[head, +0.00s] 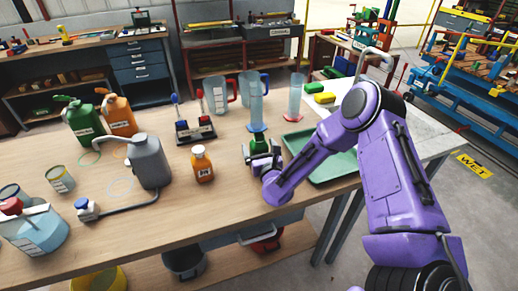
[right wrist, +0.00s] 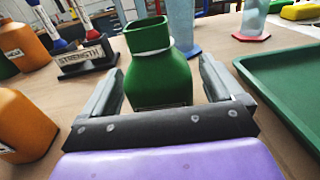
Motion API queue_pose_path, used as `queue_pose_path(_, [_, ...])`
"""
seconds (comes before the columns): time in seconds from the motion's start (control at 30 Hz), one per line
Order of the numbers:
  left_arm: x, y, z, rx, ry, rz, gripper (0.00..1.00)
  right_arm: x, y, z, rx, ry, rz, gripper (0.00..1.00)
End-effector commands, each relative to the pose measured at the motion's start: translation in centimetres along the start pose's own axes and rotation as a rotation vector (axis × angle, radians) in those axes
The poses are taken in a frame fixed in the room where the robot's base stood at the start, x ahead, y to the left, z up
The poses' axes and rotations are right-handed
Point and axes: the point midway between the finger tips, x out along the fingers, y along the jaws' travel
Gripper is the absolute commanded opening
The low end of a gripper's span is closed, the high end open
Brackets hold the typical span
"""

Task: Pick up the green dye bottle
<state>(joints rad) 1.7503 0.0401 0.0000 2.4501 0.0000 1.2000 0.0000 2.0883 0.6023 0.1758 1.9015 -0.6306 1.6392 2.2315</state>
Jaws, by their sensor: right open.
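The green dye bottle (head: 259,144) stands on the wooden bench in the head view, mostly hidden by my right gripper. In the right wrist view the green bottle (right wrist: 159,78) stands upright, with a square neck and a pale band below its top. My right gripper (right wrist: 160,85) is open, with one finger on each side of the bottle. Gaps show between the fingers and the bottle, at least in this view. My right gripper also shows in the head view (head: 262,158). My left gripper is not in view.
An orange bottle (head: 202,164) stands left of the green bottle. A green tray (head: 335,172) lies close on the right. Behind are a labelled stand (head: 195,132), a blue-based cylinder (head: 256,105) and a clear jug (head: 216,95). A grey can (head: 149,160) stands farther left.

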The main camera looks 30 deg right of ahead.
Motion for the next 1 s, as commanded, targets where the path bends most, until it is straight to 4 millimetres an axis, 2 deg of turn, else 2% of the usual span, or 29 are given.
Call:
queue_pose_path(0.17, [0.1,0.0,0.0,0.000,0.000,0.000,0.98,0.1,0.0,-0.1,0.000,0.000,0.000,0.94])
queue_pose_path(0.27, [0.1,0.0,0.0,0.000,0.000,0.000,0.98,0.1,0.0,-0.1,0.000,0.000,0.000,0.64])
queue_pose_path(0.3, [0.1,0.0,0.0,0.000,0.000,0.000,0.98,0.1,0.0,-0.1,0.000,0.000,0.000,0.51])
queue_pose_path(0.37, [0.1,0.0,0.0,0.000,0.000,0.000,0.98,0.0,0.0,-0.1,0.000,0.000,0.000,0.32])
queue_pose_path(0.4, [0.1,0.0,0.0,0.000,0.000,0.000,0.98,0.0,0.0,-0.1,0.000,0.000,0.000,0.25])
queue_pose_path(0.77, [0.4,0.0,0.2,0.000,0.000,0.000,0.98,0.1,0.0,0.7,0.001,-0.004,-0.001,0.25])
queue_pose_path(0.93, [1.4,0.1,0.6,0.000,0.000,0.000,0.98,0.1,0.0,3.2,0.007,-0.007,-0.001,0.25])
queue_pose_path(1.0, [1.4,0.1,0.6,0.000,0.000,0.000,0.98,-1.5,0.3,5.1,0.007,-0.006,0.001,0.25])
